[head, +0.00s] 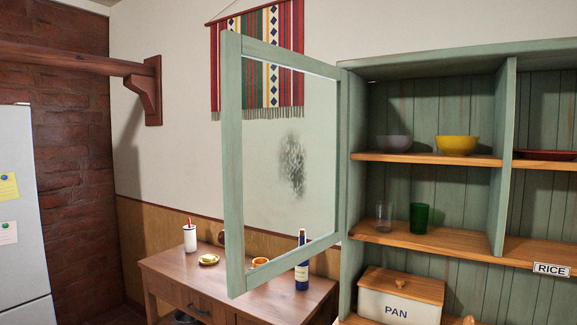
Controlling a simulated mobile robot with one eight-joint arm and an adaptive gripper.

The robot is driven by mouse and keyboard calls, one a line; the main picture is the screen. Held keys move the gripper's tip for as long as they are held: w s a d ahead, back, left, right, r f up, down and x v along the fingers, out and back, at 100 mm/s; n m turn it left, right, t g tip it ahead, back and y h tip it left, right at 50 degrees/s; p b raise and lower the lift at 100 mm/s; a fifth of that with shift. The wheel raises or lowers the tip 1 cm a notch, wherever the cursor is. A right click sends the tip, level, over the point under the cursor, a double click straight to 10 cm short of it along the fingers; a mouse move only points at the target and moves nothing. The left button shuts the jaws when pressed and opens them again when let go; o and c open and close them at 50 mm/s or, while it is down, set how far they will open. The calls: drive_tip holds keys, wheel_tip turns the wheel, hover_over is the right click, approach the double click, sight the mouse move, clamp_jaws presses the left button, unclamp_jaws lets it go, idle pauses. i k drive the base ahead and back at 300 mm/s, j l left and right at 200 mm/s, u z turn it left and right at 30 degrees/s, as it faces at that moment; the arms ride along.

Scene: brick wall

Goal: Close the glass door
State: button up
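The glass door (234,165) has a green wooden frame around a clear pane with a dark smudge in its middle. It stands wide open, swung out to the left of the green cabinet (507,160). Its right edge meets the cabinet's left side. The cabinet's left compartment is uncovered, with bowls on the upper shelf and glasses on the lower one. My gripper and arm are not in view.
A bread box (400,302) sits low in the cabinet. A fridge (20,200) is at far left. Space before the cabinet looks clear.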

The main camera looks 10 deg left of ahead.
sight(233, 45)
drive_tip(key=j+z, duration=0.1)
drive_tip(key=j, duration=0.35)
drive_tip(key=k+j+z, duration=0.15)
drive_tip(key=j, duration=0.3)
drive_tip(key=j+z, duration=0.1)
drive_tip(key=j, duration=0.4)
drive_tip(key=k+j+z, duration=0.15)
drive_tip(key=j, duration=0.25)
drive_tip(key=k+j+z, duration=0.1)
drive_tip(key=j, duration=0.35)
drive_tip(key=k+j+z, duration=0.15)
drive_tip(key=j, duration=0.3)
